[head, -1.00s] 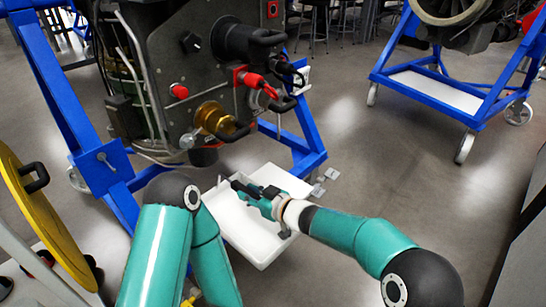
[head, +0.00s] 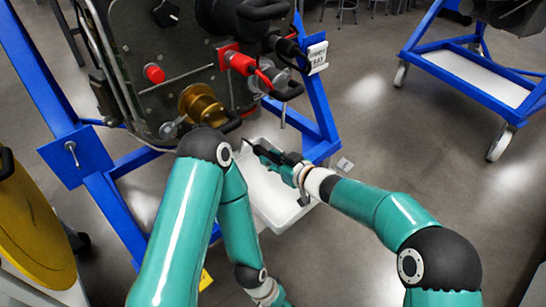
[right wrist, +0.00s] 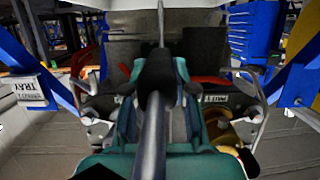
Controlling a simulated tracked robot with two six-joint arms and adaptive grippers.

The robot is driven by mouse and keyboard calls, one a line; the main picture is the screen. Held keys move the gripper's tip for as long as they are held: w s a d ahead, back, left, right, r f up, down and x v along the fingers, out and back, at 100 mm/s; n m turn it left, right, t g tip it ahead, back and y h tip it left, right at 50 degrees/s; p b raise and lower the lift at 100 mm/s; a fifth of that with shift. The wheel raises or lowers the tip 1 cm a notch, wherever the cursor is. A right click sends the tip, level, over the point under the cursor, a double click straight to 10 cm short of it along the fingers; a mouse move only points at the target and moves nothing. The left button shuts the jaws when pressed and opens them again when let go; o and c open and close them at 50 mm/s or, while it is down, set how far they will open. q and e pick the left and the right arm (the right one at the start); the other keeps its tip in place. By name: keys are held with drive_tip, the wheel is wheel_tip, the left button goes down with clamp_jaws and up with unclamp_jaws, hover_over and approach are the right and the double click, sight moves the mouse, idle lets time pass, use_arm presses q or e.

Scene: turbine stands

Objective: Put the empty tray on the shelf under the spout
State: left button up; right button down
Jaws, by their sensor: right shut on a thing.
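The white tray (head: 282,207) is under the engine on the blue stand, between the stand's legs. My right gripper (head: 254,149) reaches over it from the right. It is shut on the tray, though the contact itself is hard to make out. The right wrist view shows the gripper's teal and black parts (right wrist: 158,95) with a thin grey bar across them. The shelf cannot be told apart from the white tray. A brass fitting (head: 202,104) sticks out low on the engine above; I cannot tell if it is the spout. My left gripper is out of view.
A red handle (head: 240,62) juts from the engine. A yellow disc (head: 35,230) stands left.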

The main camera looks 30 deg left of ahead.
drive_tip(key=b, duration=0.5)
hover_over(272, 187)
wheel_tip(272, 187, down, 5)
drive_tip(key=shift+w+a+f, duration=0.1)
drive_tip(key=shift+f+b, duration=0.3)
drive_tip(key=shift+f, duration=1)
drive_tip(key=c, duration=1)
unclamp_jaws()
drive_tip(key=o, duration=0.3)
drive_tip(key=shift+f, duration=0.15)
drive_tip(key=shift+v, duration=1.65)
drive_tip(key=shift+p+v, duration=0.35)
drive_tip(key=shift+v, duration=1.55)
